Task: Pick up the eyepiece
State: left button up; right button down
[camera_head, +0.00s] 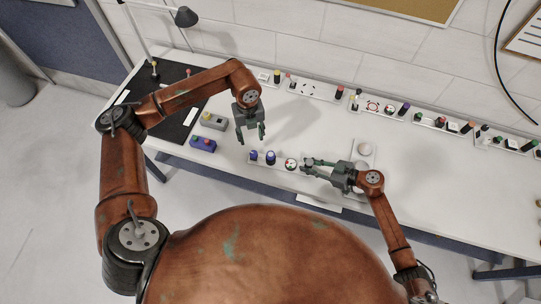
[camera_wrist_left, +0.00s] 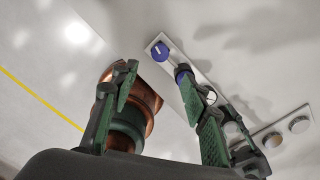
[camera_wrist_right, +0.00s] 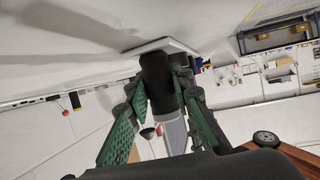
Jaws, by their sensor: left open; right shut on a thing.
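My right gripper (camera_head: 308,165) is low at the right end of the front white strip (camera_head: 280,168). In the right wrist view its green-padded fingers (camera_wrist_right: 162,82) are shut on a black cylinder (camera_wrist_right: 157,72), which looks like the eyepiece. The cylinder's far end meets a white plate (camera_wrist_right: 165,45); I cannot tell whether it is seated or lifted. In the head view the fingers hide most of it. My left gripper (camera_head: 253,136) is open and empty above the table, behind the strip. Its spread fingers also show in the left wrist view (camera_wrist_left: 155,78).
A grey box (camera_head: 213,121) and a purple box (camera_head: 203,144) lie left. A white plate with round discs (camera_head: 363,150) is right. Several trays line the back wall.

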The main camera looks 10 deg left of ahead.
aim_at(271, 154)
pick_arm(q)
jog(key=shift+o, duration=0.4)
jog(key=d+r+m, duration=0.1)
jog(key=d+m, duration=0.2)
jog(key=d, duration=0.4)
jog(key=shift+r+m, duration=0.25)
jog(key=shift+m, duration=0.05)
notch_tip(271, 154, down, 12)
jog(key=shift+d+r, duration=0.1)
jog(key=shift+d, duration=0.05)
jog(key=shift+c, duration=0.3)
grip_shut()
